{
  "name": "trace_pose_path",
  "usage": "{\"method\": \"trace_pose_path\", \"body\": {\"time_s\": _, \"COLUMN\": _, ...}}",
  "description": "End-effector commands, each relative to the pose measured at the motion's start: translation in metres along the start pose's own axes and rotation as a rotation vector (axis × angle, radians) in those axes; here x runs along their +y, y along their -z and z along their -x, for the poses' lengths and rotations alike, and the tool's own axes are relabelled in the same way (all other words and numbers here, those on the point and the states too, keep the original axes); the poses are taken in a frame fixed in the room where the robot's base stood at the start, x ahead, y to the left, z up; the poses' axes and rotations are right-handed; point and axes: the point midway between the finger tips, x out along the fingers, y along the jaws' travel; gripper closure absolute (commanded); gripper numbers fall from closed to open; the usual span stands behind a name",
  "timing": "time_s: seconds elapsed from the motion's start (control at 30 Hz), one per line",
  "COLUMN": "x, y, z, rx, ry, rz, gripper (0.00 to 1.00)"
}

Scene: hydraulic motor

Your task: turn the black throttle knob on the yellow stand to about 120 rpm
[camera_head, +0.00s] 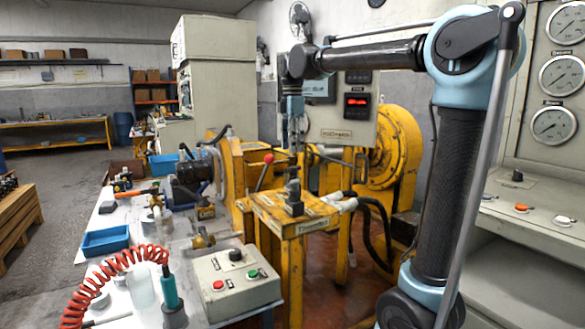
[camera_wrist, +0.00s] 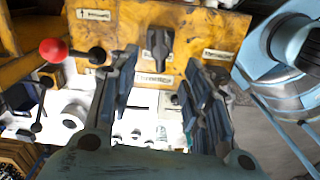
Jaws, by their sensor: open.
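The black throttle knob (camera_head: 294,197) stands on the top plate of the yellow stand (camera_head: 262,209) in the head view. In the wrist view the knob (camera_wrist: 158,46) shows at the upper middle on the yellow plate (camera_wrist: 205,28), with labels around it. My gripper (camera_head: 295,150) points down above the knob in the head view. In the wrist view my gripper (camera_wrist: 161,68) is open, its two fingers apart, with the knob beyond and between the fingertips. Nothing is held, and no contact with the knob shows. A panel display (camera_head: 357,102) glows red; its digits are too small to read.
A lever with a red ball (camera_head: 268,158) stands left of the knob and shows in the wrist view (camera_wrist: 53,50). Black hoses (camera_head: 380,215) hang right of the stand. A grey button box (camera_head: 234,282) and red coiled hose (camera_head: 112,262) lie on the front bench.

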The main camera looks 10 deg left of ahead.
Motion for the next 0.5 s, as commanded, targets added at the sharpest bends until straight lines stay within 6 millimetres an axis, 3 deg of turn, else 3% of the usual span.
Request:
{"method": "trace_pose_path", "body": {"time_s": 0.3, "x": 0.000, "y": 0.000, "z": -0.053, "rx": 0.000, "ry": 0.000, "rz": 0.000, "gripper": 0.56}}
{"method": "trace_pose_path", "body": {"time_s": 0.5, "x": 0.000, "y": 0.000, "z": -0.072, "rx": 0.000, "ry": 0.000, "rz": 0.000, "gripper": 0.56}}
